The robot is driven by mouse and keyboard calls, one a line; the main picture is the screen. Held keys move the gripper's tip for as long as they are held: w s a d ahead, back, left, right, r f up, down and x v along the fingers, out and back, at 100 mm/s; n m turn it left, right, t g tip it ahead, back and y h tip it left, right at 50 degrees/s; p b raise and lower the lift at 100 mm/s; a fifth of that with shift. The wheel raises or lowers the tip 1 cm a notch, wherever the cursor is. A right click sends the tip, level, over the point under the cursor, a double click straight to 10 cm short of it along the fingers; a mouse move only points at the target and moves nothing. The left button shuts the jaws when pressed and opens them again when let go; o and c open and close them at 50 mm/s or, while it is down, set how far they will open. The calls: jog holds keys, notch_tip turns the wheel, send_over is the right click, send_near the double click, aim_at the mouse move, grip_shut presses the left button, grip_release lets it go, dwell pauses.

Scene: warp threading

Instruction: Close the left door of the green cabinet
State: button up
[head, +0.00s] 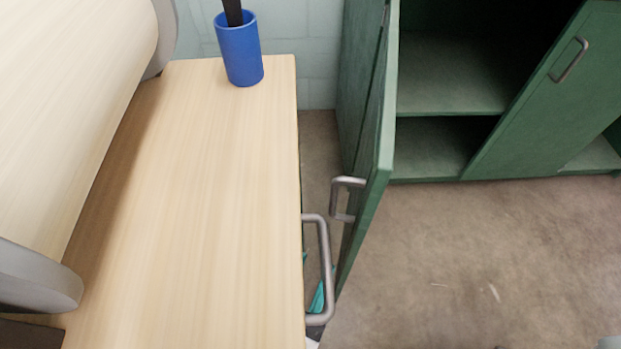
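The green cabinet (450,75) stands at the upper right in the head view, with dark shelves showing inside. Its left door (377,165) is swung wide open towards me and shows nearly edge-on. A metal handle (345,198) sits on the left side of that door. The right door (560,100) stands partly open, with its own metal handle (570,60). My gripper is not in view.
A light wooden top (205,210) fills the left, close beside the left door. A metal handle (323,270) sticks out at its right edge. A blue cup (240,52) with a dark object inside stands on it. The brown floor (480,260) at right is mostly clear.

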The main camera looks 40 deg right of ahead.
aim_at(331, 212)
jog(key=x, duration=1.1)
jog(key=shift+w+a, duration=0.15)
jog(key=shift+w, duration=0.15)
grip_shut()
